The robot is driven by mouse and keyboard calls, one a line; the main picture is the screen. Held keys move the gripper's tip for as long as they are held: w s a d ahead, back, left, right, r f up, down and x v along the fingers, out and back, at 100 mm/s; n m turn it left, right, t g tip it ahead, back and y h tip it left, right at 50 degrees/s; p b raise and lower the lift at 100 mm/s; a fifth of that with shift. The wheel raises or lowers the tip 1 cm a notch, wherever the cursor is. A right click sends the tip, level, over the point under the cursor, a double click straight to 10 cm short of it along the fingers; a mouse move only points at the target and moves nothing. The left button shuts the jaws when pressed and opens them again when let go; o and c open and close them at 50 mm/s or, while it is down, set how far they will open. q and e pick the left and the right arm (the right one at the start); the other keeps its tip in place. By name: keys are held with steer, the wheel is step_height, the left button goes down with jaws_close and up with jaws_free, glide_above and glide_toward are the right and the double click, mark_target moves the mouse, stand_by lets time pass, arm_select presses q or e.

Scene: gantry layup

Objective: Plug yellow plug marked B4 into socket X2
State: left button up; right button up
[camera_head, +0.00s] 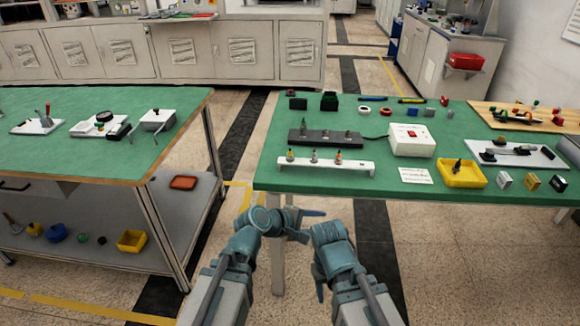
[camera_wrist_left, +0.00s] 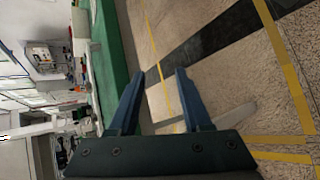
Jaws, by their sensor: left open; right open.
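A white rack (camera_head: 340,166) on the green table holds several small upright plugs. The leftmost, plug (camera_head: 290,156), looks yellowish; the others look whitish and reddish. Their markings are too small to read. Behind it lies a dark socket strip (camera_head: 313,139) with several sockets; I cannot tell which is X2. My left gripper (camera_head: 308,226) is open and empty in front of the table's near edge; its spread fingers show in the left wrist view (camera_wrist_left: 158,95). My right gripper (camera_head: 320,284) is open beside it, over the floor and partly hidden by its own arm. Both are apart from the plugs.
A white box (camera_head: 405,148) with a red switch stands right of the strip, joined by a cable. A white card (camera_head: 416,175), a yellow tray (camera_head: 445,178) and small blocks lie at the right front. Another green table (camera_head: 70,160) stands left, across a floor gap.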

arm_select(q)
steer(key=w+a+r+n+t+b, duration=0.2)
steer(key=w+a+r+n+t, duration=0.35)
steer(key=n, duration=0.35)
steer(key=n+t+y, duration=0.3)
steer(key=n+t, duration=0.1)
steer(key=n, duration=0.8)
glide_toward(290, 151)
steer(key=shift+m, duration=0.3)
steer(key=x, duration=0.5)
steer(key=shift+b, duration=0.4)
steer(key=shift+x, duration=2.7)
steer(key=shift+s+r, duration=0.1)
steer(key=shift+r, duration=0.05)
jaws_close()
arm_select(e)
step_height(290, 151, down, 4)
steer(key=shift+r, duration=0.25)
